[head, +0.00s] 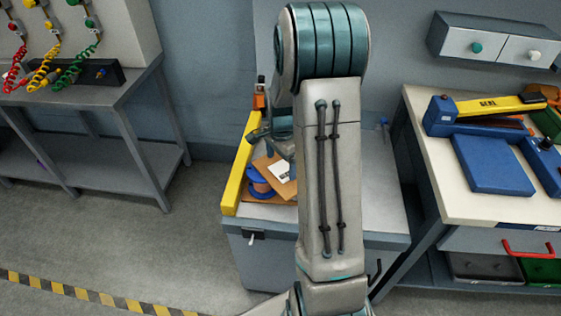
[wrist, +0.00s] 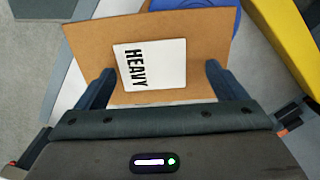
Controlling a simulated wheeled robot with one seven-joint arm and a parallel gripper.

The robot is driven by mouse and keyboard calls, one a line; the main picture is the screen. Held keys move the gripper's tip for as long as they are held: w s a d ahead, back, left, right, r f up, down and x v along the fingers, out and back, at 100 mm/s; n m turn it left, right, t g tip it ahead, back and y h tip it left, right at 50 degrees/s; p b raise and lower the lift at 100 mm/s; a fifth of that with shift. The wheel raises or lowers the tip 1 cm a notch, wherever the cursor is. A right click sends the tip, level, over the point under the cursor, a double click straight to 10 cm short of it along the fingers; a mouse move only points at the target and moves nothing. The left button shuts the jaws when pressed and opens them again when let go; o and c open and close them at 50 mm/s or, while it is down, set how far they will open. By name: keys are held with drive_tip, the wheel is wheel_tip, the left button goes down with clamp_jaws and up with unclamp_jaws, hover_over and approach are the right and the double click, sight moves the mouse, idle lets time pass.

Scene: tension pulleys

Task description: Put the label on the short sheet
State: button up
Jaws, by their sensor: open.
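A white label (wrist: 150,65) with the word HEAVY lies flat on a brown sheet (wrist: 215,45) in the wrist view. The label (head: 281,171) and brown sheet (head: 285,189) also show in the head view, partly hidden by my arm. I cannot tell whether this is the short sheet. In the head view my arm hides much of the gripper.
A blue round part (head: 258,184) lies beside the brown sheet. A yellow bar (head: 236,170) runs along the left edge of the grey cabinet top (head: 375,205). An orange bottle (head: 259,100) stands behind. A workbench (head: 440,170) with blue equipment is at the right.

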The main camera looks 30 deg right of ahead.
sight(281, 168)
wheel_tip(281, 168, up, 11)
drive_tip(key=s+a+r+n+t, duration=0.1)
drive_tip(key=s+a+r+n, duration=0.1)
drive_tip(key=s+a+n, duration=0.5)
drive_tip(key=s+a+r+n+t, duration=0.1)
drive_tip(key=s+a+r+n, duration=0.2)
drive_tip(key=s+a+n, duration=0.4)
drive_tip(key=s+n, duration=0.2)
drive_tip(key=s, duration=0.3)
drive_tip(key=shift+s+r+t, duration=0.25)
drive_tip(key=shift+t, duration=0.15)
